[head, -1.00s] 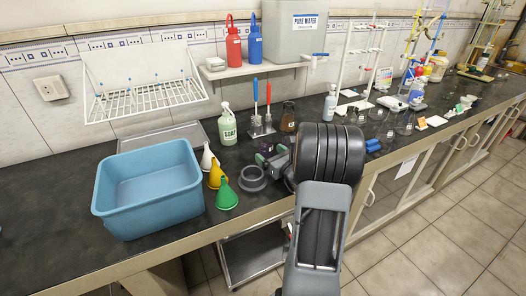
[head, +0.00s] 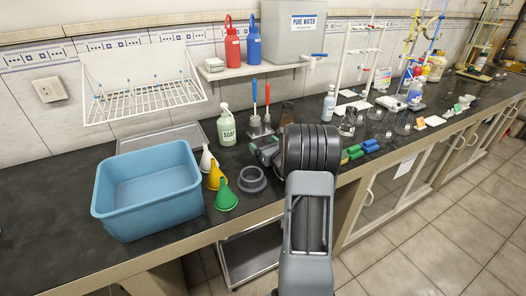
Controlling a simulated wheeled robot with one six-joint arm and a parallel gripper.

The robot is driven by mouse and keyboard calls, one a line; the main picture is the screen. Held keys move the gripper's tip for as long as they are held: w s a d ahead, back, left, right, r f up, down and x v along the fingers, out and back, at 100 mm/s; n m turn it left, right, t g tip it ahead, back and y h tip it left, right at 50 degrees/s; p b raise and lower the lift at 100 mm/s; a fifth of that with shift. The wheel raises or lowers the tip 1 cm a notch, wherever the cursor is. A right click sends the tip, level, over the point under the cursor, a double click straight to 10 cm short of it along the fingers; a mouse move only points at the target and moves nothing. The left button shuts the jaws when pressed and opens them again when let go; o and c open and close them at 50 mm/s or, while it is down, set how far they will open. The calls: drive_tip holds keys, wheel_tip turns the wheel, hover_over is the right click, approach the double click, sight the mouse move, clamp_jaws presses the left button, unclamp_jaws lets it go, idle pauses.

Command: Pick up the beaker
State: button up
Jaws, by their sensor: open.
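My gripper (head: 265,150) is over the bench, left of my thick black wrist, which hides most of it. It is open, and I cannot see anything between its fingers. A brown, partly see-through vessel (head: 287,112) stands just behind my wrist, its lower part covered; I cannot tell if it is the beaker. Clear glassware (head: 347,125) stands farther right on the bench, too small to tell beaker from flask.
A blue basin (head: 147,190), several funnels (head: 226,194) and a grey ring (head: 252,179) are on the left. A soap bottle (head: 227,127) and brushes (head: 260,118) stand behind my gripper. Coloured blocks (head: 370,146) lie right of my wrist. The bench edge is in front.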

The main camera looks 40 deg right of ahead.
drive_tip(key=c, duration=1)
